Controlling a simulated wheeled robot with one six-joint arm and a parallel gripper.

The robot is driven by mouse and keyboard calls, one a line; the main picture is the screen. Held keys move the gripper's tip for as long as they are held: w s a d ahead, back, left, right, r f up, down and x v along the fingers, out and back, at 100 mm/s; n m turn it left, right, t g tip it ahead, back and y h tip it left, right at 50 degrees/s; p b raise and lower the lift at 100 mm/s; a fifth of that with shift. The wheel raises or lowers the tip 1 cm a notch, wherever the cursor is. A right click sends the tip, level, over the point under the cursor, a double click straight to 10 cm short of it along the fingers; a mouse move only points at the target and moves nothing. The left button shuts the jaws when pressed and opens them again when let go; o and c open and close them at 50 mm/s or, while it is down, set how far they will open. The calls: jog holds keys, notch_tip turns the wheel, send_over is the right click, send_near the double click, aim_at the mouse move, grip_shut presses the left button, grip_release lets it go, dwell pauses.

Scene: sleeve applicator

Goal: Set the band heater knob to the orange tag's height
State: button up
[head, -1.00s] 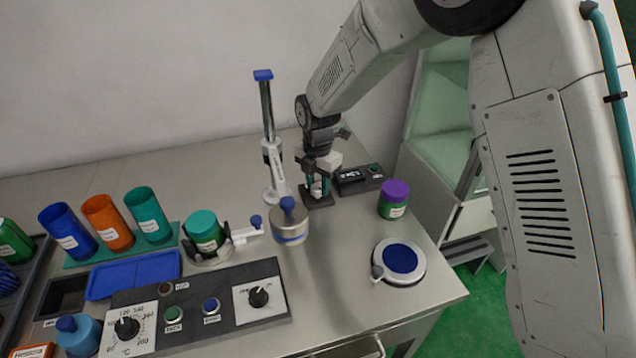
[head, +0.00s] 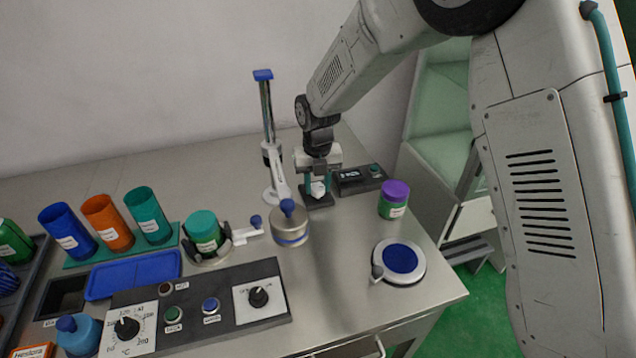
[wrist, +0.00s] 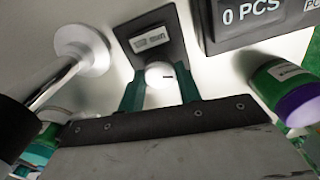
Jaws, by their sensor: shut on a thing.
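My gripper (head: 317,186) is at the back of the table, pointing down, with its green fingers closed on a small white round knob (wrist: 159,75). The knob stands on a dark plate (wrist: 167,35) with a pale label too small to read. A short dark mark shows on the knob's top, pointing right in the wrist view. On the front panel, a black °C dial (head: 127,327) sits on a white numbered scale, and a second black dial (head: 258,297) sits at right. Which knob is the band heater's cannot be told. I see no orange tag.
A column stand with a blue top (head: 263,75) stands close left of my gripper. A counter box (head: 358,180) reading 0 PCS is close right, with a purple-lidded jar (head: 393,199) nearby. A blue-knobbed metal pot (head: 290,226) stands in front.

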aim_at(318, 186)
jog(key=shift+w+r+n, duration=0.1)
jog(key=shift+w+n, duration=0.05)
jog(key=shift+n, duration=0.45)
jog(key=o, duration=1)
notch_tip(318, 186, up, 8)
jog(key=shift+f, duration=0.15)
